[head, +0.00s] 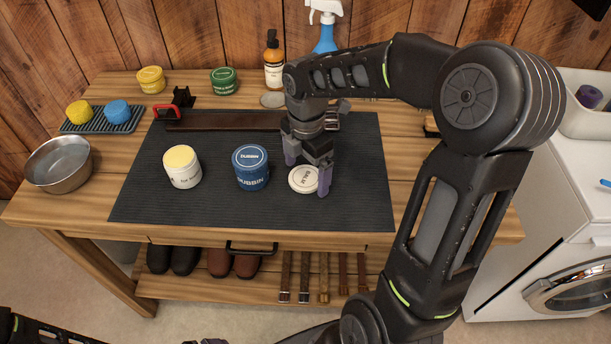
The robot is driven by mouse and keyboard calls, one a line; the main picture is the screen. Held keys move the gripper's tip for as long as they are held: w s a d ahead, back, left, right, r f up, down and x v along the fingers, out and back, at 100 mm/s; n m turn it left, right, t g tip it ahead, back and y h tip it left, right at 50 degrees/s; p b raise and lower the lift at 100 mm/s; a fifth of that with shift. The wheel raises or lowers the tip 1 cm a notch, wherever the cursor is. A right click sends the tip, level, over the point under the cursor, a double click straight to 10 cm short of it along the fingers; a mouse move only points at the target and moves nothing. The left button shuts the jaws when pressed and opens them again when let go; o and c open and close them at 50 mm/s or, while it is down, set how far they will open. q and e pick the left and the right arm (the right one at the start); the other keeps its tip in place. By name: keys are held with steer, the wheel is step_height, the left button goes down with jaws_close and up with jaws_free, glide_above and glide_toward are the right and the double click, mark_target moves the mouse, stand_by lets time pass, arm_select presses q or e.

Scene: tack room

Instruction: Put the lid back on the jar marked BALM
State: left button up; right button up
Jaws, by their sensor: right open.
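A white jar (183,174) stands upright without a lid on the left of the dark mat, its yellow contents showing at the top. Its label is turned partly away and I cannot read it. A round white lid (302,181) with dark lettering lies flat on the mat, right of the blue DUBBIN jar; the lettering is too small to read surely. My right gripper (308,168) is open and points down at the lid, one finger behind it and one at its right front edge. I cannot tell whether they touch it. My left arm shows only at the bottom left edge.
The blue DUBBIN jar (251,170) stands lidded between the white jar and the lid. A metal bowl (60,172), sponges on a ridged tray (126,127), yellow (151,80) and green (224,82) jars and a brown bottle (274,66) surround the mat (210,208). The mat's front is clear.

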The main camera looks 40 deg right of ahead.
steer(key=shift+c, duration=0.2)
stand_by(0.4)
steer(key=c, duration=1.4)
